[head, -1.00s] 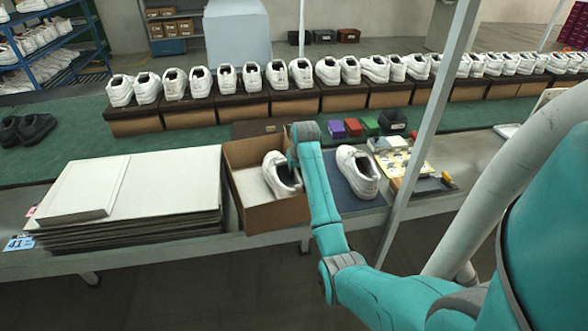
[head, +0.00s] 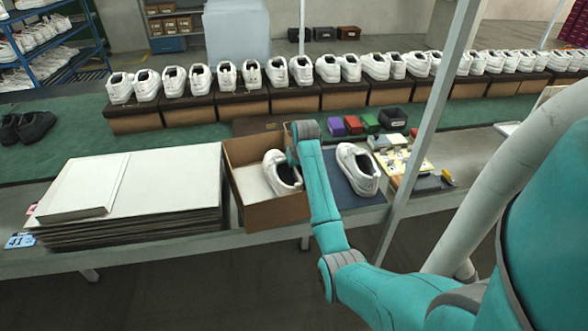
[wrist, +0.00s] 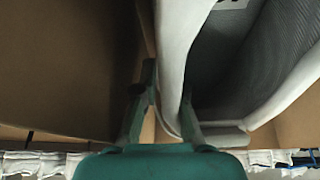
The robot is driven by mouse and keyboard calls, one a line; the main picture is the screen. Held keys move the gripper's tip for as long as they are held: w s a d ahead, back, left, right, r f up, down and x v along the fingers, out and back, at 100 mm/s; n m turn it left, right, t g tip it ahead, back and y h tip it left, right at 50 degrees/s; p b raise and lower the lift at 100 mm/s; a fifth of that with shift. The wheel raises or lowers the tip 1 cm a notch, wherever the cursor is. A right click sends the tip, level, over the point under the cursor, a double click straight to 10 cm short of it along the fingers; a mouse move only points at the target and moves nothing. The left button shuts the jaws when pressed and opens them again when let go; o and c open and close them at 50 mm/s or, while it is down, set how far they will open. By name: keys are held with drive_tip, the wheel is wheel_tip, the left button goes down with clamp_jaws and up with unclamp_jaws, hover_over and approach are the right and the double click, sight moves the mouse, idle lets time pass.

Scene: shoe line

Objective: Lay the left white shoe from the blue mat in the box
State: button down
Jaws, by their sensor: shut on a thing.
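A white shoe (head: 282,173) is inside the open brown box (head: 277,217), at its right side. In the wrist view my gripper (wrist: 168,105) is shut on the wall of this white shoe (wrist: 176,50), with one finger on each side of it. In the head view my arm hides the fingers and part of the shoe. A brown box wall (wrist: 60,70) stands close at the left of the wrist view. Another white shoe (head: 358,170) lies on the blue mat (head: 340,193), right of my arm.
A stack of flat white-topped boards (head: 150,190) lies left of the box. Small coloured boxes (head: 353,125) and a yellow item (head: 405,160) lie behind and right of the mat. A thin upright post (head: 425,120) stands right of the mat. Rows of white shoes on boxes (head: 240,107) line the back.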

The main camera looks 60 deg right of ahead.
drive_tip(key=shift+f, duration=0.15)
drive_tip(key=c, duration=1.2)
unclamp_jaws()
drive_tip(key=v, duration=1.2)
drive_tip(key=shift+w, duration=0.1)
